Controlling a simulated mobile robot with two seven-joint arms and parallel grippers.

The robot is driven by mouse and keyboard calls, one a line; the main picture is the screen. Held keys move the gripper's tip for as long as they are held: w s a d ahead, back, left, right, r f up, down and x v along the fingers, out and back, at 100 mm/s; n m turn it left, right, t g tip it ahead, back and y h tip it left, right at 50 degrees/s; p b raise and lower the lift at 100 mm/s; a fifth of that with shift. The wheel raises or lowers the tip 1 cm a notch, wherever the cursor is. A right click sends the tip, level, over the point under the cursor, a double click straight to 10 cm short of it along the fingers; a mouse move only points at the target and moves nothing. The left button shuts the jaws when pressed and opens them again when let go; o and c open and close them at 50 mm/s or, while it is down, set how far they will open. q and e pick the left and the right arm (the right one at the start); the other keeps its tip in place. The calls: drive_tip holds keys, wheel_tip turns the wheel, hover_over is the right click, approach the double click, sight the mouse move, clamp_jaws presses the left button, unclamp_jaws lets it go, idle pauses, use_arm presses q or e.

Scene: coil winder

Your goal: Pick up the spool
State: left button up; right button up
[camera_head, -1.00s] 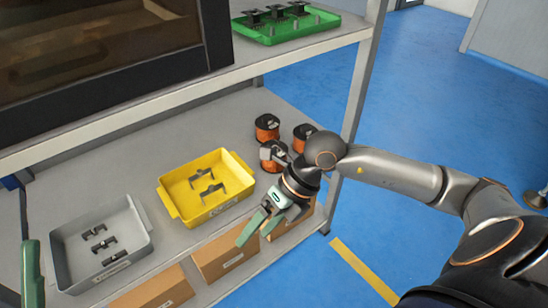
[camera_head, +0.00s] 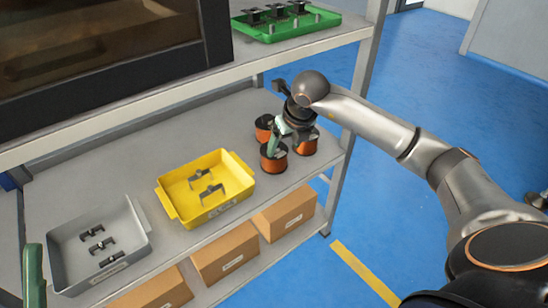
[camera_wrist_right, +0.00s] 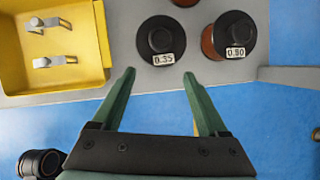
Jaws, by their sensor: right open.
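Three spools of copper-coloured wire with black flanges stand upright on the middle shelf: a front one (camera_head: 274,160), a right one (camera_head: 308,145) and a back one (camera_head: 263,127). The wrist view shows two from above, one labelled 0.35 (camera_wrist_right: 160,36) and one labelled 0.50 (camera_wrist_right: 236,32). My right gripper (camera_head: 284,143) is over the spools, partly covering them. In the wrist view its green fingers (camera_wrist_right: 159,76) are apart with nothing between them, their tips short of the 0.35 spool. Only a green finger of my left gripper (camera_head: 34,275) shows, at the left edge.
A yellow tray (camera_head: 178,207) with metal brackets stands left of the spools. A grey tray (camera_head: 65,270) with dark parts is further left. Cardboard boxes (camera_head: 285,215) sit on the shelf below. A green tray (camera_head: 285,33) is on the upper shelf. A shelf post (camera_head: 362,75) stands right.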

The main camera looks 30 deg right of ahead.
sight(278, 154)
drive_tip(key=w, duration=0.3)
drive_tip(key=shift+w+d+b, duration=0.15)
drive_tip(key=shift+w+b, duration=0.2)
drive_tip(key=shift+b, duration=0.05)
drive_tip(key=shift+b+x, duration=0.5)
drive_tip(key=shift+x, duration=1.05)
clamp_jaws()
drive_tip(key=shift+r, duration=0.15)
